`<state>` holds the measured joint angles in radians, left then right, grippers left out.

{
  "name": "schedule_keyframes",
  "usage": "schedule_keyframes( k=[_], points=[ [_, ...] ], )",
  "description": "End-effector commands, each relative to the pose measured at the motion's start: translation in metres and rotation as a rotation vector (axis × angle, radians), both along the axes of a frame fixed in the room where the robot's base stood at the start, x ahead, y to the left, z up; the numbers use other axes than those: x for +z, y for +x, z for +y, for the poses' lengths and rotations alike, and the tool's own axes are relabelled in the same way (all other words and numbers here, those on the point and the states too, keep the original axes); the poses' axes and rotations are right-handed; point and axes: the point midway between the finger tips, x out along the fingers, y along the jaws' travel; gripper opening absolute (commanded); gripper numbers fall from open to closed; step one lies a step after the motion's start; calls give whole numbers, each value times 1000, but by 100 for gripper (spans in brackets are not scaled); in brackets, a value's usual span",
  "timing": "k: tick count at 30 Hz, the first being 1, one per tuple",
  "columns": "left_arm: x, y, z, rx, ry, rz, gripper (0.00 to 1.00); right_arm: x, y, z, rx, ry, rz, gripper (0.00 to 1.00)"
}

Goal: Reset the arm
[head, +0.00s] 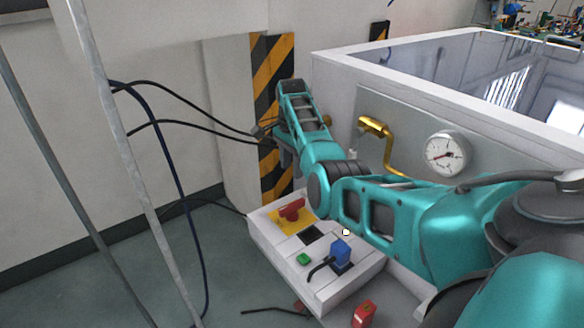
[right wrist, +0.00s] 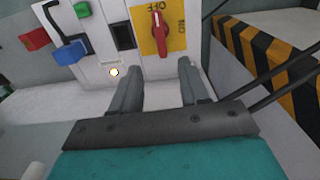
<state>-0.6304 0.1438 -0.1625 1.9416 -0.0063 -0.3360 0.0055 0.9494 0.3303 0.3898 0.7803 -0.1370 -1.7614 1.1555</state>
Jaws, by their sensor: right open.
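My right arm reaches in from the right of the head view, with its forearm above the white control box (head: 262,236). My right gripper (right wrist: 158,66) is open and empty in the right wrist view. Its two grey fingers are apart and point toward the box. The red rotary switch (head: 291,208) on its yellow plate lies beyond the fingertips; it also shows in the right wrist view (right wrist: 158,30), with OFF and ON marks. The fingertips are hard to make out in the head view. My left gripper is not in view.
The box carries a green button (head: 303,259) and a blue plug (head: 341,251). A red object (head: 364,314) lies nearby. A pressure gauge (head: 446,154) and brass pipe (head: 376,128) are behind my arm. A striped column (head: 272,60), dark cables and grey poles stand left.

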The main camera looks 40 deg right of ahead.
Motion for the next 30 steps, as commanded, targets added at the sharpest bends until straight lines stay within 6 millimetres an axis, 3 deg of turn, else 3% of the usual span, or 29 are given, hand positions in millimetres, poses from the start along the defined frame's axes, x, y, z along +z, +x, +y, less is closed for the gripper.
schedule_keyframes(
  k=[12,17,23,30],
  points=[
    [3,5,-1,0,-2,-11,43,-1,0,0,1,-1,0,45],
    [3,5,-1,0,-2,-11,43,-15,-9,-1,60,-45,3,45],
    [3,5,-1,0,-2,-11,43,-56,-41,12,331,-186,13,45],
    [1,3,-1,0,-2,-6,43,-97,-97,64,774,-306,19,45]
  ],
)
